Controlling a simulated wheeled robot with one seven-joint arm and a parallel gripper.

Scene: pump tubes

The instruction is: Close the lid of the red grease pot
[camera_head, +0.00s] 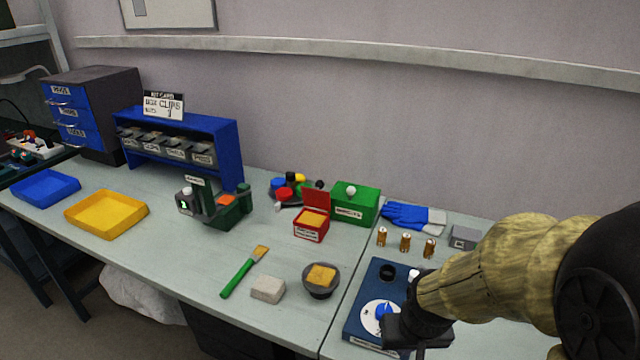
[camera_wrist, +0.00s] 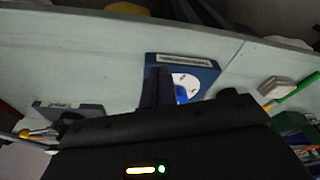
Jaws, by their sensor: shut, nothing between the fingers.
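My gripper (camera_head: 412,338) is at the lower right, over the near part of the blue dial board, well apart from the pot. It is shut and empty. In the wrist view the dark fingers (camera_wrist: 162,88) show in front of the board, and I cannot make out the pot there.
The blue dial board (camera_head: 365,300) lies under my gripper. A bowl with a sponge (camera_head: 320,290), a pale block (camera_head: 268,288) and a green-handled brush (camera_head: 240,275) lie in front.

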